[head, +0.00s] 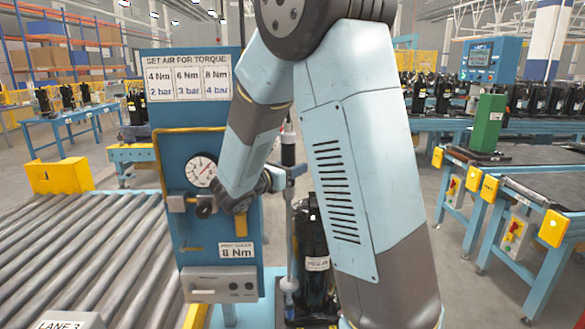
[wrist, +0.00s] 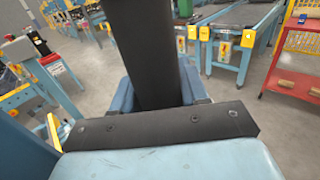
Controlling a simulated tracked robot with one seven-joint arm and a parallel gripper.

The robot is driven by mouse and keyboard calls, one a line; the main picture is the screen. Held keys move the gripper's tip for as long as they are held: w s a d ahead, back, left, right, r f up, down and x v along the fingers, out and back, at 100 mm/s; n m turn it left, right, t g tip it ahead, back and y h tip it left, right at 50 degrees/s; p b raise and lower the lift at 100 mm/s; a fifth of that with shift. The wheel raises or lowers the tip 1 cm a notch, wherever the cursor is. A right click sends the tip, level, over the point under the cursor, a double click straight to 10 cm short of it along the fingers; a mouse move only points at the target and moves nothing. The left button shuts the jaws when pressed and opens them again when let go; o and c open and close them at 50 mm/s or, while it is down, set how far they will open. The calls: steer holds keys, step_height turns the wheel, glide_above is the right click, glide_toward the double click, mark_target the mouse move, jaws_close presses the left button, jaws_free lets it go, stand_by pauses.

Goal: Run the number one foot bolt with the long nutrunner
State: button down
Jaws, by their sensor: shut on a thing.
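My gripper (head: 289,174) is shut on the long nutrunner (head: 288,152), a dark upright tool with a thin shaft running down to a pale round part. In the wrist view the nutrunner's black body (wrist: 145,50) stands between the two blue fingers. A black compressor (head: 312,250) stands just right of the shaft, partly hidden by my arm. The foot bolts and the tool's lower tip cannot be made out. A blue air panel (head: 222,120) has a gauge (head: 201,171) with a red needle, a torque chart and a card reading 8 Nm.
A roller conveyor (head: 80,250) marked Lane 3 fills the lower left. A dark regulator knob (head: 205,208) sticks out of the panel beside my wrist. Benches with yellow boxes (head: 553,228) stand at right. A red cart (wrist: 295,70) is at right in the wrist view.

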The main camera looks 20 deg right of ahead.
steer(key=shift+f, duration=0.55)
stand_by(1.4)
